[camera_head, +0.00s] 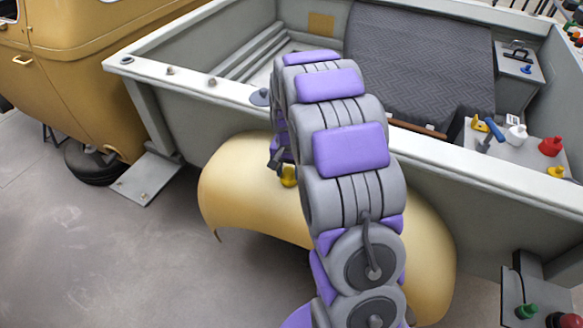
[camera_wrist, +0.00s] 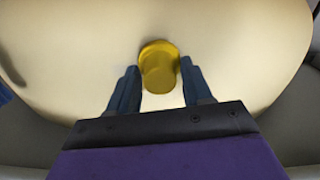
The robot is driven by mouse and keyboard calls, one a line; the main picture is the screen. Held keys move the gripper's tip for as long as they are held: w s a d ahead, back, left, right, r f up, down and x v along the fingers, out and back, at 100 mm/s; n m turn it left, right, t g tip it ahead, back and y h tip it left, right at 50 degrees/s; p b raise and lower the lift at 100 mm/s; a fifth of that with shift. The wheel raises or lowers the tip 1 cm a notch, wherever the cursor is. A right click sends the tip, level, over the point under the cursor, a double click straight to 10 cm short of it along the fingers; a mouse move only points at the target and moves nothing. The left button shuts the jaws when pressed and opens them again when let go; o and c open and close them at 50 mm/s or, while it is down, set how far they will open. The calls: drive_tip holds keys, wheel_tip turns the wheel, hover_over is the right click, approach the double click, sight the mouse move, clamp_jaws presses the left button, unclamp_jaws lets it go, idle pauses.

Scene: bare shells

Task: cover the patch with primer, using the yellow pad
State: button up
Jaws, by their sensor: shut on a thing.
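The yellow pad (camera_head: 288,176) is a small round-ended block at the end of my arm, over the upper side of a cream-yellow curved fender (camera_head: 236,187). In the wrist view the pad (camera_wrist: 159,66) sits between the two dark fingers of my gripper (camera_wrist: 160,85), which is shut on it. The pad's far face is toward the cream fender surface (camera_wrist: 90,40); I cannot tell whether it touches. I cannot make out the patch's outline in either view. My arm hides the middle of the fender in the head view.
A grey truck bed (camera_head: 190,113) with a pale rim stands behind the fender, holding a dark quilted mat (camera_head: 420,65). Several small bottles and tools stand on a tray (camera_head: 508,153) at right. A yellow vehicle body (camera_head: 75,60) is at left. Open floor (camera_head: 90,250) lies front left.

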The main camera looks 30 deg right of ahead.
drive_tip(key=shift+w+a+f, duration=0.1)
drive_tip(key=shift+w+a, duration=0.4)
drive_tip(key=shift+w, duration=0.3)
drive_tip(key=shift+w+d+f+p, duration=0.1)
drive_tip(key=shift+w+d+p, duration=0.4)
drive_tip(key=shift+w+d, duration=0.5)
drive_tip(key=shift+w+d+r+p, duration=0.1)
drive_tip(key=shift+w+d+p, duration=0.5)
drive_tip(key=shift+d, duration=0.6)
drive_tip(key=shift+w+d+f+p, duration=0.1)
drive_tip(key=shift+w+d+p, duration=0.35)
drive_tip(key=shift+w+d, duration=0.55)
drive_tip(key=shift+w+d+r, duration=0.3)
drive_tip(key=shift+d+r, duration=0.2)
drive_tip(key=shift+w+d+r+t+p, duration=0.1)
drive_tip(key=shift+w+r+t+p, duration=0.05)
drive_tip(key=shift+r+t+p, duration=0.25)
drive_tip(key=r, duration=0.2)
drive_tip(key=r+p, duration=0.1)
drive_tip(key=shift+w+r, duration=0.3)
drive_tip(key=shift+r, duration=0.05)
drive_tip(key=shift+d+r, duration=0.35)
drive_tip(key=shift+d, duration=0.5)
clamp_jaws()
drive_tip(key=r, duration=0.1)
drive_tip(key=p, duration=0.1)
drive_tip(key=a+r, duration=0.1)
drive_tip(key=shift+s+a+r+g, duration=0.1)
drive_tip(key=shift+s+r+g, duration=0.2)
drive_tip(key=shift+g, duration=0.1)
